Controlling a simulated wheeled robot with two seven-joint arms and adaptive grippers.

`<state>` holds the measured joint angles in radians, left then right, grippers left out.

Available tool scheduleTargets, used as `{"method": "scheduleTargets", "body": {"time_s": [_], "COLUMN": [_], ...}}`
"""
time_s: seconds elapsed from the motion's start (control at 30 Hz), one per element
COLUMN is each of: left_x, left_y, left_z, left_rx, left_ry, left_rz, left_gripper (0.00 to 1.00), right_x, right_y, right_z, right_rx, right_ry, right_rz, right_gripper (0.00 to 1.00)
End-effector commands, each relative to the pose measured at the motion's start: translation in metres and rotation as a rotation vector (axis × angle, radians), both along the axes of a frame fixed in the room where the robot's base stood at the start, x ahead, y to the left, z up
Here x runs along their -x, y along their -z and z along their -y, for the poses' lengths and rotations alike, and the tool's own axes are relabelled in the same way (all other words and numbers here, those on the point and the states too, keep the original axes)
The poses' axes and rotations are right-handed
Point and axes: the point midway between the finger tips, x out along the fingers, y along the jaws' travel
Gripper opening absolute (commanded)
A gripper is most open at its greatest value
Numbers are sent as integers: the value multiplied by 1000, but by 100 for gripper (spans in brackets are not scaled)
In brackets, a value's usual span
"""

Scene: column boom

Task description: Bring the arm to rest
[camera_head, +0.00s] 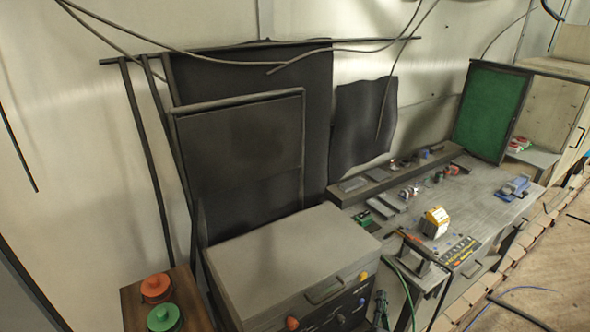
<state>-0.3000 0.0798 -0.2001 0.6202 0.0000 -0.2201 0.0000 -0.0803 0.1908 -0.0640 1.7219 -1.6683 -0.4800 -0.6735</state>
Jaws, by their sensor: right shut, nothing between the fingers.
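I cannot make out either of my grippers in the head view. No arm of mine shows clearly enough to tell its pose. A small dark and green object (381,309) stands at the bottom edge beside the grey box, too small and cut off to identify.
A grey box (290,258) with coloured knobs stands at the bottom centre. Left of it are a red (155,287) and a green (163,316) round piece. A cluttered workbench (470,200) runs right, with a yellow-and-white box (435,222) and a green panel (490,112). Cables hang above.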

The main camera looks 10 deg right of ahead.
Motion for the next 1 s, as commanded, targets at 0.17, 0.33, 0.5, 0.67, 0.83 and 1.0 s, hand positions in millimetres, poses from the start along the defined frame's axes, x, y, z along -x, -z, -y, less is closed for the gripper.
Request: {"method": "scheduleTargets", "body": {"time_s": [0.17, 0.33, 0.5, 0.67, 0.83, 1.0], "left_x": [0, 0, 0, 0, 0, 0], "left_y": [0, 0, 0, 0, 0, 0], "left_z": [0, 0, 0, 0, 0, 0], "left_rx": [0, 0, 0, 0, 0, 0], "left_ry": [0, 0, 0, 0, 0, 0], "left_rz": [0, 0, 0, 0, 0, 0], "left_gripper": [40, 40, 40, 40, 40, 40], "right_x": [2, 23, 69, 132, 217, 317], "right_y": [68, 186, 303, 402, 493, 567], "right_z": [9, 19, 23, 20, 12, -2], "right_rx": [-154, -448, -747, -1018, -1287, -1530], "right_ry": [-6, 22, 105, 229, 413, 648], "right_rz": [-89, -228, -350, -439, -499, -517], "right_gripper": [0, 0, 0, 0, 0, 0]}}
